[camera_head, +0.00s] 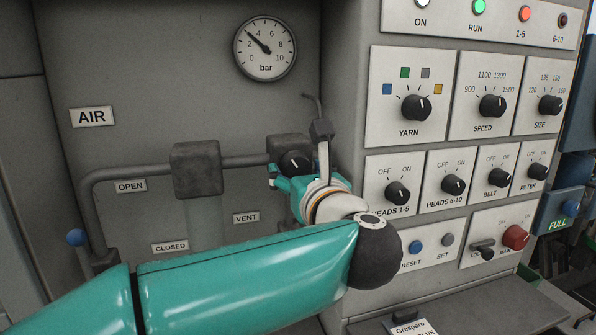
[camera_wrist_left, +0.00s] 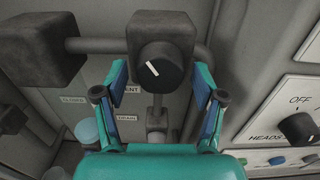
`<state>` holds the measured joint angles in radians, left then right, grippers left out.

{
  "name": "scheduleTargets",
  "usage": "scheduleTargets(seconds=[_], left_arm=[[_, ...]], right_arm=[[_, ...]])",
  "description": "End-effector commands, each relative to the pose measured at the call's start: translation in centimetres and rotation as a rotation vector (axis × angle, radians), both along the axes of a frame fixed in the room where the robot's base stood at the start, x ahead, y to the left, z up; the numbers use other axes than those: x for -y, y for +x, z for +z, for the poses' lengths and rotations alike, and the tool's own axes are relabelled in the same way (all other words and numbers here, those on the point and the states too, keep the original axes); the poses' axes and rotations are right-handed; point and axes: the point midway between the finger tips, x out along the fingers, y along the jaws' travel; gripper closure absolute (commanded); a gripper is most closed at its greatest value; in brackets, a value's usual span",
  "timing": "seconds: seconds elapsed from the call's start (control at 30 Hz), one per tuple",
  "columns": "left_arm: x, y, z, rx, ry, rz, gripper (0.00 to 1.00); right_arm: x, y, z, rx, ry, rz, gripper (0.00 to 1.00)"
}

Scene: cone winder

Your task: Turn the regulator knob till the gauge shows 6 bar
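The regulator knob (camera_head: 295,163) is black with a white mark, on a dark grey block on the air pipe. In the wrist view the knob (camera_wrist_left: 160,67) shows whole, its white mark pointing to the upper left. My left gripper (camera_head: 298,177) is open in front of it. In the wrist view the fingers of my left gripper (camera_wrist_left: 160,76) stand either side of the knob, with a gap on each side. The round white gauge (camera_head: 265,49) is above; its needle points up and left, at about 3 bar. My right gripper is in neither view.
A second grey block (camera_head: 197,168) sits on the pipe, left of the regulator. The control panel (camera_head: 370,140) with several knobs and switches stands close on the right. My left arm covers the lower middle.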

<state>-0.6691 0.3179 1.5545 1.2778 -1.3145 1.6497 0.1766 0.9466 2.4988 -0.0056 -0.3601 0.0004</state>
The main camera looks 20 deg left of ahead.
Motion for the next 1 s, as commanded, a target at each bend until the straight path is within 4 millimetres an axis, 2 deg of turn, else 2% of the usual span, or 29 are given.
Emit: scheduleTargets(seconds=[0.03, 0.3, 0.67, 1.0], left_arm=[[0.03, -0.01, 0.0, 0.0, 0.0, 0.0, 0.43], [0.05, -0.02, 0.0, 0.0, 0.0, 0.0, 0.86], [0.04, -0.02, -0.01, -0.03, 0.044, 0.0, 0.86], [-0.01, -0.06, 0.02, -0.154, 0.228, 0.0, 0.86]], right_arm=[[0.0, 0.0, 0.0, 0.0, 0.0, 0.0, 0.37], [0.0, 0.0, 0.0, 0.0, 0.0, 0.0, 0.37], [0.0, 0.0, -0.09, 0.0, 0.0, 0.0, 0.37], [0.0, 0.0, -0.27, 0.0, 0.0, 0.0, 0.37]])
